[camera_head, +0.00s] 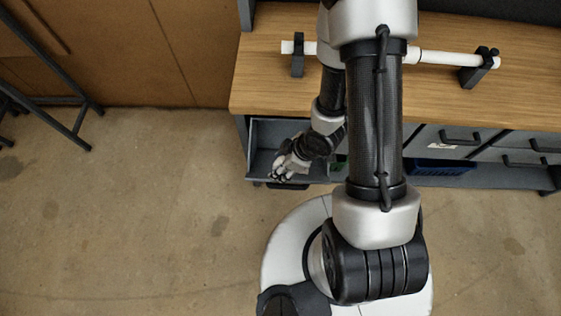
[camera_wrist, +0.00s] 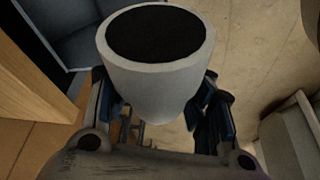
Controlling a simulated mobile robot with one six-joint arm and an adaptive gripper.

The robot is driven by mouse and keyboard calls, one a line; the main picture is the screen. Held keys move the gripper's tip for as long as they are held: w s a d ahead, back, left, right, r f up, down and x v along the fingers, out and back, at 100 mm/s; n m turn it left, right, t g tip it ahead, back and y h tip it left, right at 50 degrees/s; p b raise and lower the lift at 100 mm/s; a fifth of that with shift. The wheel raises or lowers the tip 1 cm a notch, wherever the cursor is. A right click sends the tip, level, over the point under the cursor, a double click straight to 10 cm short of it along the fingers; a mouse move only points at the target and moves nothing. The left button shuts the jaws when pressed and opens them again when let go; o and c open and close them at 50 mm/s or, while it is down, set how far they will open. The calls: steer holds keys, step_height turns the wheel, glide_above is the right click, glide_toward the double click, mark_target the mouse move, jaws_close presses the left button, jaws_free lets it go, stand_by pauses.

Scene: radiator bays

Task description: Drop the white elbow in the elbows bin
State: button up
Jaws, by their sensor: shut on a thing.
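The white elbow (camera_wrist: 160,72) fills the upper middle of the wrist view, its round open end with a dark inside facing the camera. My gripper (camera_wrist: 158,105) is shut on it, one finger on each side. The rest of the elbow is hidden behind that end. In the head view my gripper (camera_head: 281,174) is low at the bench's left end, in front of an open grey compartment (camera_head: 262,137). The elbow is too small to make out clearly there. A blue bin (camera_head: 445,167) sits low under the bench at the right. I can read no label marking the elbows bin.
The wooden bench top (camera_head: 270,80) carries a white pipe (camera_head: 440,58) in black holders, the right one (camera_head: 478,70) near the bench's right side. Grey drawers (camera_head: 450,137) with black handles line the front. A dark metal frame (camera_head: 75,125) stands at left. The floor (camera_head: 130,220) at left is clear.

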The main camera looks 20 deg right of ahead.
steer(key=shift+s+f, duration=0.1)
steer(key=f+b, duration=0.1)
steer(key=w+f+b, duration=0.1)
steer(key=b, duration=0.1)
steer(key=shift+w+d, duration=0.25)
steer(key=w+d+f+b, duration=0.2)
steer(key=w+f, duration=0.4)
steer(key=f, duration=0.1)
steer(key=shift+f, duration=0.15)
stand_by(0.3)
steer(key=o, duration=1.2)
steer(key=shift+c, duration=0.2)
steer(key=v, duration=1.2)
